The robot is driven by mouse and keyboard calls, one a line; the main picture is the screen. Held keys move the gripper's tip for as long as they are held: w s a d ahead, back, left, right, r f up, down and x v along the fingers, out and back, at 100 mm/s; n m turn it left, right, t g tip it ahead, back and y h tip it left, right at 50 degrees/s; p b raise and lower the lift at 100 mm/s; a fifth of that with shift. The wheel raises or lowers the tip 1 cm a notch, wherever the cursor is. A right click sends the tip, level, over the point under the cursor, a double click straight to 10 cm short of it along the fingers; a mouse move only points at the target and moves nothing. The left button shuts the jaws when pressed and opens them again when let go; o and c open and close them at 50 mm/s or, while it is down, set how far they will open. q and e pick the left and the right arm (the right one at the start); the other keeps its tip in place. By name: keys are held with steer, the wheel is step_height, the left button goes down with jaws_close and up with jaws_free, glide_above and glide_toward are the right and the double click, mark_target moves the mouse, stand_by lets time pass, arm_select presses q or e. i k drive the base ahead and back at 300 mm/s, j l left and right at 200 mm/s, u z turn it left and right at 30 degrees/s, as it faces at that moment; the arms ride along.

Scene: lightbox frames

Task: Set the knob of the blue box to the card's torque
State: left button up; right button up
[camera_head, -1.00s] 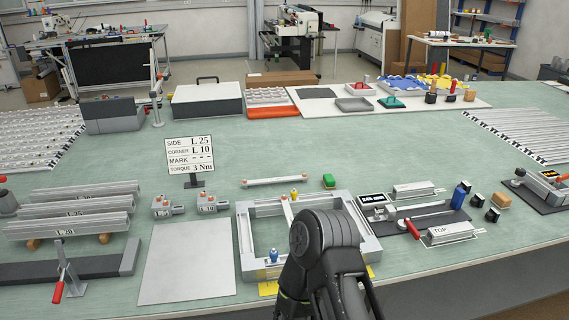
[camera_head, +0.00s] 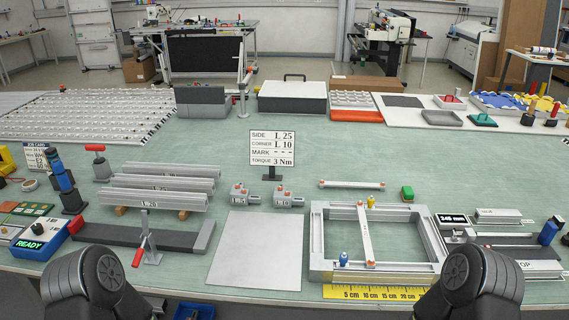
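The blue box (camera_head: 38,246) stands at the far left front edge of the table, its lit display reading READY. A small dark shape on its top may be the knob; it is too small to tell its setting. The card (camera_head: 272,148) stands upright on a dark foot at mid-table and reads SIDE L 25, CORNER L 10, MARK with dashes, TORQUE 3 Nm. My two dark arms rise at the bottom left and bottom right, the left one close to the box's right. Neither gripper's fingers show.
A blue-and-black tool (camera_head: 65,185) stands upright behind the box. A dark bar fixture with a red-handled clamp (camera_head: 145,245) lies to its right. Stacked profiles (camera_head: 160,185), a grey plate (camera_head: 256,250) and a square frame (camera_head: 318,240) fill the front.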

mark_target(37, 229)
steer(key=u, duration=1.55)
steer(key=z, duration=0.45)
steer(key=i+j+z, duration=0.1)
steer(key=z, duration=0.3)
steer(key=j+z, duration=0.15)
steer(key=z, duration=0.3)
steer(key=j+z, duration=0.35)
steer(key=j, duration=0.4)
steer(key=j+z, duration=0.35)
steer(key=j, duration=0.4)
steer(key=k+j+z, duration=0.1)
steer(key=j+z, duration=0.25)
steer(key=j, duration=0.35)
steer(key=k+j, duration=0.1)
steer(key=j, duration=0.6)
steer(key=k+j, duration=0.15)
steer(key=j, duration=0.25)
